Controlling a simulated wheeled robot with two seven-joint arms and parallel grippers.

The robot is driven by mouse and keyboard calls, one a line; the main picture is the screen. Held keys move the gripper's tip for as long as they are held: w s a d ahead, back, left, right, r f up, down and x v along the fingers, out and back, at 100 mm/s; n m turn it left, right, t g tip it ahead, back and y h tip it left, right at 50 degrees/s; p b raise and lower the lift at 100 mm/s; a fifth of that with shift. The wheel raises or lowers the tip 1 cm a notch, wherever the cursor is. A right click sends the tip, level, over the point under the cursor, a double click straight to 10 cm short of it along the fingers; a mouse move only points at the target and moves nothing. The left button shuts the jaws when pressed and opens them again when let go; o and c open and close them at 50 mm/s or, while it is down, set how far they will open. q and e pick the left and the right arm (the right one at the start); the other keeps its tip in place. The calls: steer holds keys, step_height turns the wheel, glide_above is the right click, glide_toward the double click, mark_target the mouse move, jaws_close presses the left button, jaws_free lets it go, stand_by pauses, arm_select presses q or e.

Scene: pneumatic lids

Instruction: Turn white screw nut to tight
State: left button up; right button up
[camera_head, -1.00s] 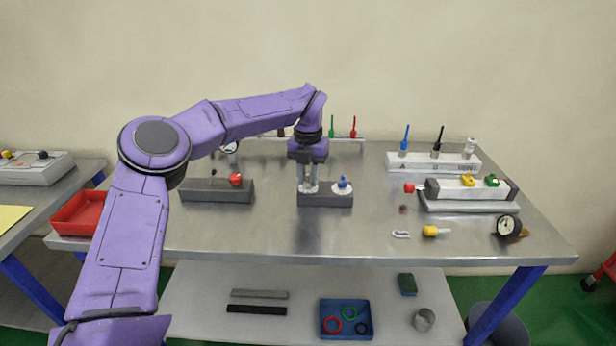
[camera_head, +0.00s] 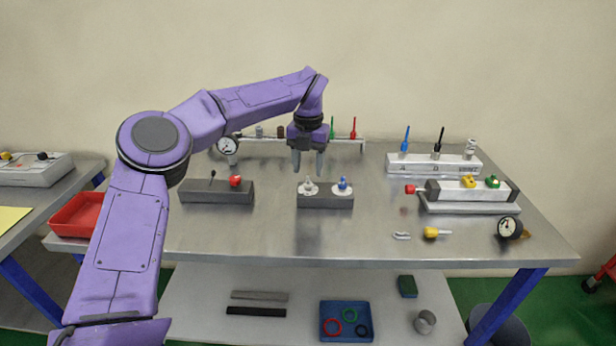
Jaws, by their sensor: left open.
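A white screw nut (camera_head: 308,187) sits upright on the left part of a dark grey block (camera_head: 326,202) in the middle of the table. A blue-topped fitting on a white base (camera_head: 342,186) stands to its right on the same block. My left gripper (camera_head: 308,168) is open and points down, just above the white nut and apart from it. Nothing shows between its fingers. How tightly the nut is seated cannot be told. My right gripper is not in view.
A second grey block (camera_head: 217,192) with a red knob (camera_head: 235,181) stands to the left. A white rack (camera_head: 434,163) and a cylinder unit (camera_head: 470,190) stand to the right. A gauge (camera_head: 509,227) and a yellow piece (camera_head: 432,232) lie in front. The table's front middle is clear.

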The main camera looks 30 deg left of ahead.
arm_select(q)
step_height(320, 180, up, 6)
steer(key=shift+r, duration=0.25)
stand_by(0.4)
